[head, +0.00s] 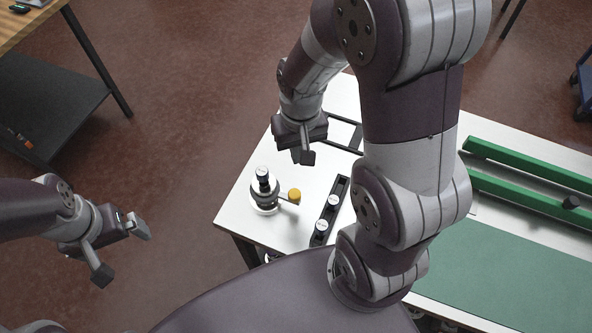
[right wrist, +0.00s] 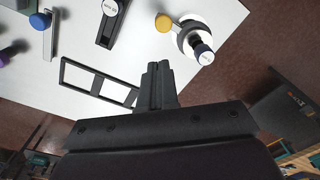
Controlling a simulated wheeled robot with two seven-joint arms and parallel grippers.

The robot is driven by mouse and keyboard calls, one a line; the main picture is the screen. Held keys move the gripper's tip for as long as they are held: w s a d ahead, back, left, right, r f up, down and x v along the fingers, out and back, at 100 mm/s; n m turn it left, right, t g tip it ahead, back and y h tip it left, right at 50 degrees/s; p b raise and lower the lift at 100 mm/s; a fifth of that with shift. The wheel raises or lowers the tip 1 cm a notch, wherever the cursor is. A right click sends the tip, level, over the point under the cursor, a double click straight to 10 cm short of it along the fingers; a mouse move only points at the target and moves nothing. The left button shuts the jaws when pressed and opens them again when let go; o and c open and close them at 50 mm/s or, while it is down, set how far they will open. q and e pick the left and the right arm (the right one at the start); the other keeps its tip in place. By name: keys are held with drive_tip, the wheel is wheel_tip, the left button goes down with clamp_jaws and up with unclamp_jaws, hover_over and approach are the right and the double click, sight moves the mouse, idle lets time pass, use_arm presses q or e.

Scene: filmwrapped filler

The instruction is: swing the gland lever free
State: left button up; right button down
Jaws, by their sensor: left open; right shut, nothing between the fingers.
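The gland fitting (head: 264,193), a black upright body with a white cap on a round white base, stands near the left end of the white table. Its lever ends in a yellow knob (head: 294,195), pointing right in the head view. The fitting (right wrist: 194,38) and yellow knob (right wrist: 165,23) also show in the right wrist view, ahead of the fingers. My right gripper (head: 306,157) is shut and empty, above the table beyond the knob and apart from it; its fingers (right wrist: 160,82) are together. My left gripper (head: 121,252) is open and empty, off the table's left side.
A black holder (head: 341,188) with white-capped pieces stands right of the knob. A flat black frame (right wrist: 66,73) lies on the table near my right gripper. Green rails (head: 525,194) and a green mat (head: 510,265) lie further right. A wooden bench (head: 22,22) stands at upper left.

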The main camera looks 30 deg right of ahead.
sight(289, 195)
drive_tip(key=w+d+f+m+g+y+p, duration=0.2)
drive_tip(key=w+d+f+m+g+p, duration=0.1)
drive_tip(key=w+d+m, duration=0.35)
use_arm(q)
wheel_tip(289, 195, up, 8)
drive_tip(key=p, duration=0.3)
drive_tip(key=shift+w+f, duration=0.15)
drive_tip(key=shift+w, duration=0.05)
use_arm(e)
drive_tip(key=s+a+f, duration=0.5)
drive_tip(key=f, duration=0.3)
drive_tip(key=shift+s+a+f, duration=0.15)
drive_tip(key=shift+a+f, duration=0.25)
use_arm(q)
drive_tip(key=shift+w, duration=0.1)
